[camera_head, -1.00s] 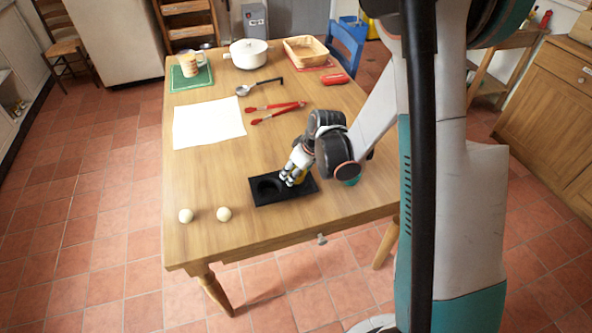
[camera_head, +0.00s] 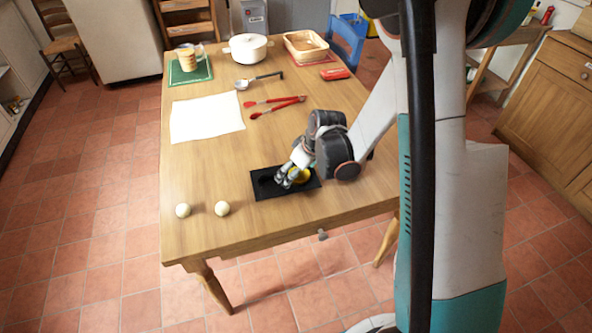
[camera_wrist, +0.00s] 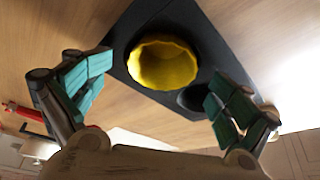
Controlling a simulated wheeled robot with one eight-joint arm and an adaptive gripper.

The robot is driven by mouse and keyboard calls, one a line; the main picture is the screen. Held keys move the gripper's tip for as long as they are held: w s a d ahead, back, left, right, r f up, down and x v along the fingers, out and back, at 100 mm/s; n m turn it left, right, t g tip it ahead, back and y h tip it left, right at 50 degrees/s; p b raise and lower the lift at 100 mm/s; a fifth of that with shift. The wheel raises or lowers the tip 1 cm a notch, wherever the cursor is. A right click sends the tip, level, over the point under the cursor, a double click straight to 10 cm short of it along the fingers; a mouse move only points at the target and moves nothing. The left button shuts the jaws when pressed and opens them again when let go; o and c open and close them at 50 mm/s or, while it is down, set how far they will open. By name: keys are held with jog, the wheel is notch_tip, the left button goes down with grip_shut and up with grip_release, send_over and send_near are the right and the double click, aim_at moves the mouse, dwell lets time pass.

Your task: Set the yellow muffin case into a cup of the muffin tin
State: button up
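The yellow muffin case (camera_wrist: 160,66) sits in one cup of the black muffin tin (camera_wrist: 222,58), open side up; how deep it sits is hard to tell. An empty dark cup (camera_wrist: 194,98) is beside it. In the head view the case (camera_head: 301,175) shows at the right part of the tin (camera_head: 262,193), partly behind my fingers. My gripper (camera_wrist: 160,84) is open, with its teal-padded fingers spread apart on either side and nothing between them gripped. In the head view my gripper (camera_head: 285,178) is low over the tin and hides part of it.
Two pale balls (camera_head: 222,208) lie near the table's front left. A white sheet (camera_head: 205,118), red tongs (camera_head: 275,106), a ladle (camera_head: 258,81), a white pot (camera_head: 247,47), a mug (camera_head: 188,58) and a basket (camera_head: 305,45) are farther back.

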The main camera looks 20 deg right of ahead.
jog(key=shift+r, duration=0.2)
jog(key=v, duration=1.1)
jog(key=shift+r, duration=0.35)
jog(key=shift+s+d, duration=0.1)
